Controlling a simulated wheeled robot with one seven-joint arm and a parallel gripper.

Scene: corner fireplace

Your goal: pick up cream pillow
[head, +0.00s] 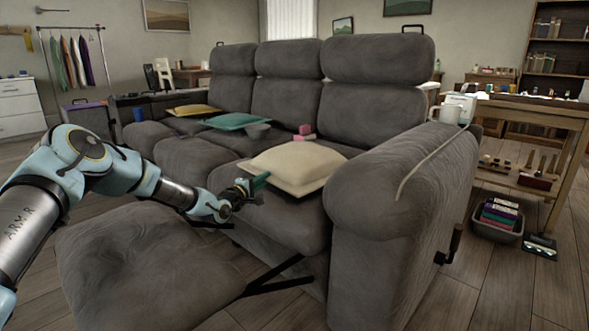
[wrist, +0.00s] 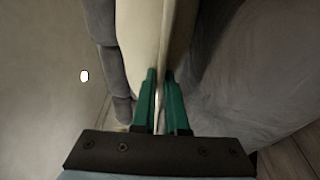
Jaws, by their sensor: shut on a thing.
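The cream pillow (head: 293,166) lies on the near seat of the grey sofa in the head view. My gripper (head: 262,182) is at its front left corner. In the wrist view the pillow (wrist: 143,35) runs up from my gripper (wrist: 160,78), whose green fingers are shut on the pillow's edge. In the head view the pillow looks to be on or very close to the seat; I cannot tell whether there is a gap beneath it.
The grey sofa (head: 390,210) has a raised armrest right of the pillow and an extended footrest (head: 140,265) in front.

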